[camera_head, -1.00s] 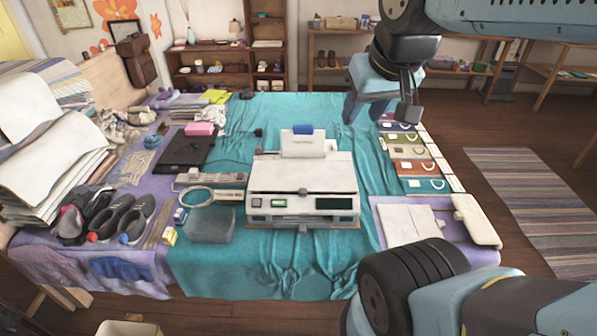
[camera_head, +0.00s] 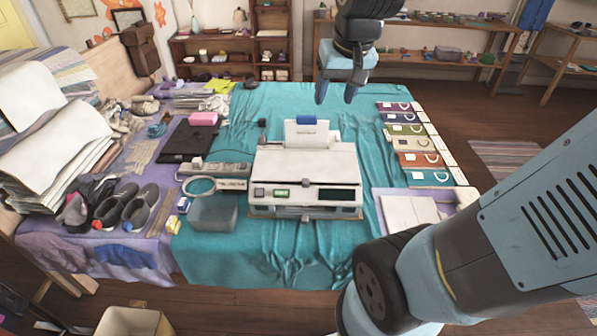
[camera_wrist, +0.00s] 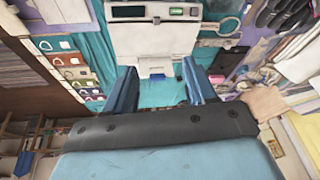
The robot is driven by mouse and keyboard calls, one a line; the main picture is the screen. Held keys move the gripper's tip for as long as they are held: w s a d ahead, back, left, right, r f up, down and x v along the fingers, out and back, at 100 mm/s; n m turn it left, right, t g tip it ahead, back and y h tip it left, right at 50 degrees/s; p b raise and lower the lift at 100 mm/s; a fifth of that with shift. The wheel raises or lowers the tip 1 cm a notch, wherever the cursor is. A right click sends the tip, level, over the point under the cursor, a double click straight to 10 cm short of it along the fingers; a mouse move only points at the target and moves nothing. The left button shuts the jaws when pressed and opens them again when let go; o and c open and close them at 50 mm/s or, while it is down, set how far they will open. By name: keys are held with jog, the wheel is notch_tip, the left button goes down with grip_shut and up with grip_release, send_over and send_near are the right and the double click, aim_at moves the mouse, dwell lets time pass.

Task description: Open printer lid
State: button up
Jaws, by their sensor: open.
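The white printer (camera_head: 306,170) stands on the teal cloth in the middle of the table in the head view. Its lid is down, with dark panels and a small green display on the front. A sheet of paper and a blue clip (camera_head: 305,119) stand up at its back. My gripper (camera_head: 337,92) is open and empty, in the air above and beyond the printer's back right, fingers pointing down. In the wrist view the printer (camera_wrist: 152,40) appears upside down beyond the two blue fingertips (camera_wrist: 160,72). The gripper is apart from the printer.
A grey translucent bin (camera_head: 213,214) and a magnifier ring (camera_head: 199,186) lie left of the printer. Shoes (camera_head: 125,208) and paper stacks (camera_head: 50,125) fill the left. Coloured cards (camera_head: 412,143) line the right edge. Teal cloth behind the printer is mostly clear.

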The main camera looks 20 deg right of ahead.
jog(key=w+f+m+g, duration=0.1)
jog(key=w+f+g, duration=0.1)
jog(key=w+f, duration=1.1)
jog(key=m+g, duration=0.2)
send_over(305, 182)
notch_tip(305, 182, down, 14)
notch_tip(305, 182, down, 14)
jog(key=shift+d+f, duration=0.1)
jog(key=shift+f, duration=0.05)
jog(key=shift+c, duration=0.4)
grip_shut()
